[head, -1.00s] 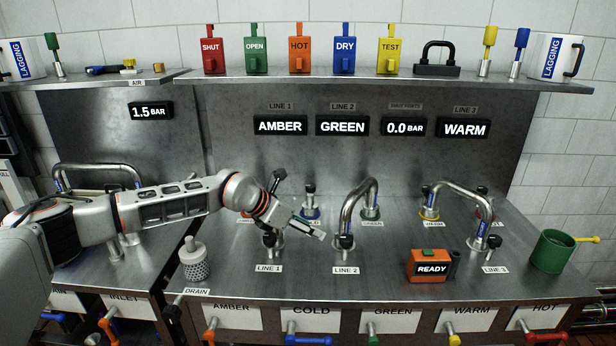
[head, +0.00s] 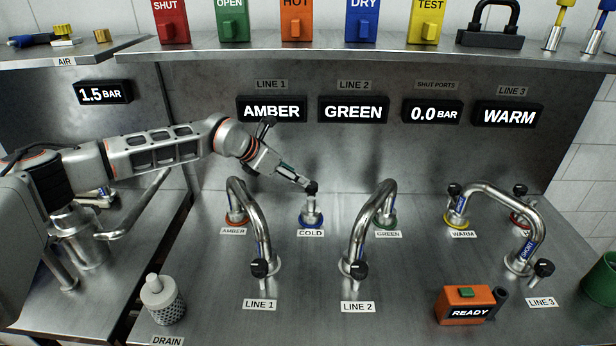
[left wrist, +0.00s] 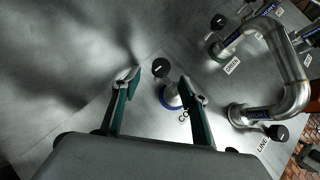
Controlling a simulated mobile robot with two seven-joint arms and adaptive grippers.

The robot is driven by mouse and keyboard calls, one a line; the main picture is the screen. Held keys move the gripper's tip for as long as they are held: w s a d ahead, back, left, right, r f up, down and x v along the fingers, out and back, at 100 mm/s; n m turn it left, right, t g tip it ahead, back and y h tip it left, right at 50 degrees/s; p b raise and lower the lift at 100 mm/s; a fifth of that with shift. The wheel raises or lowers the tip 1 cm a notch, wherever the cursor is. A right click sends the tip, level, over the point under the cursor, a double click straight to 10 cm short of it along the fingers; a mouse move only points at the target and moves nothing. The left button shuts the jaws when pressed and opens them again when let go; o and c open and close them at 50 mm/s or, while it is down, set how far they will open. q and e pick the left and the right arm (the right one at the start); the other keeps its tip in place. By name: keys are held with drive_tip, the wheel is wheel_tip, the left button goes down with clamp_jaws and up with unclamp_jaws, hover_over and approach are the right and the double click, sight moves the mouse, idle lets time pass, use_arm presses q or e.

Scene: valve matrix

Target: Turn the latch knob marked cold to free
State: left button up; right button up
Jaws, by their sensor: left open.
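The COLD port (head: 311,217) is a short metal post with a blue ring at its base, behind the COLD label. Its black latch knob (head: 312,187) sits on top and carries a pale mark. My left gripper (head: 303,181) reaches in from the left, its tips right beside this knob. In the left wrist view the left gripper (left wrist: 161,80) is open, with the knob (left wrist: 160,67) showing between its two fingertips. I cannot tell whether either finger touches it. The blue ring (left wrist: 170,97) shows below it. My right gripper is not in view.
A bent pipe (head: 238,200) from AMBER to LINE 1 stands left of COLD, under my arm. Another pipe (head: 362,225) from GREEN to LINE 2 stands to the right. The bench between them, in front of COLD, is clear. The READY box (head: 466,305) is at front right.

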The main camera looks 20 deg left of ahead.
sight(311, 185)
use_arm(q)
drive_tip(key=shift+p+x, duration=0.45)
drive_tip(key=shift+x, duration=3.3)
drive_tip(key=shift+s+d, duration=0.1)
drive_tip(key=shift+s, duration=0.1)
drive_tip(key=c, duration=1.1)
